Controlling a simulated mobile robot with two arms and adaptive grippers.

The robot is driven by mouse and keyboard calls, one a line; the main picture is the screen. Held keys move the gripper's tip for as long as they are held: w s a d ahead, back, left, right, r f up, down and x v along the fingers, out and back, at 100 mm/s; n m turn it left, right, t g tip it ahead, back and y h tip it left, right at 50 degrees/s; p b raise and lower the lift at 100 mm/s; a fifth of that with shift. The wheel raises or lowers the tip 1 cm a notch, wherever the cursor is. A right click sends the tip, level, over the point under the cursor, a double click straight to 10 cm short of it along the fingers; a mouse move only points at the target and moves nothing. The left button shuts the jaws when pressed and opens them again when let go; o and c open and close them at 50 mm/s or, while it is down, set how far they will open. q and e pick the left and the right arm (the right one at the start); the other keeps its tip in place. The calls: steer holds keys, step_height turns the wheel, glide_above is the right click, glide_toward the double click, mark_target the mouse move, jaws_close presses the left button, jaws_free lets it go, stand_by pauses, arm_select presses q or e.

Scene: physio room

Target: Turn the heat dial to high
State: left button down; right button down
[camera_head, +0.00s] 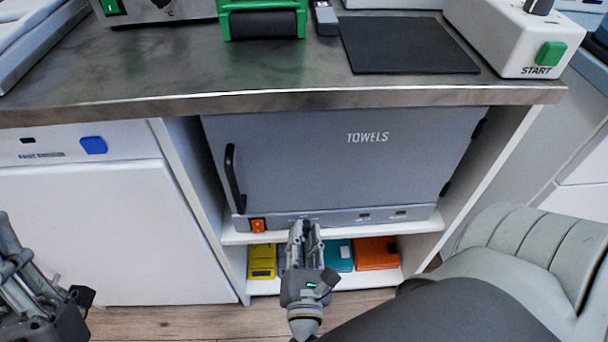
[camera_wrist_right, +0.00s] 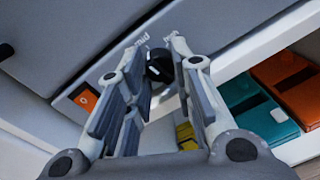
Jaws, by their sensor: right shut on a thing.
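The grey towel cabinet (camera_head: 330,165), marked TOWELS, sits under the counter with its door closed. The black heat dial (camera_wrist_right: 158,66) is on its lower front strip, and part of a label like "mid" shows near it in the right wrist view. The dial's pointer setting cannot be read. My left gripper (camera_head: 12,250) is at the lower left, away from the cabinet; its jaw opening is unclear.
An orange switch (camera_head: 258,226) is left of the dial. Yellow (camera_head: 262,262), teal (camera_head: 339,256) and orange (camera_head: 377,254) boxes lie on the shelf below. A grey padded seat (camera_head: 520,245) stands close on the right. The metal counter (camera_head: 200,75) overhangs above.

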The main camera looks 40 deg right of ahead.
steer(key=c, duration=1.2)
jaws_free()
steer(key=v, duration=0.7)
steer(key=shift+s, duration=0.2)
steer(key=shift+a, duration=0.1)
steer(key=shift+c, duration=0.2)
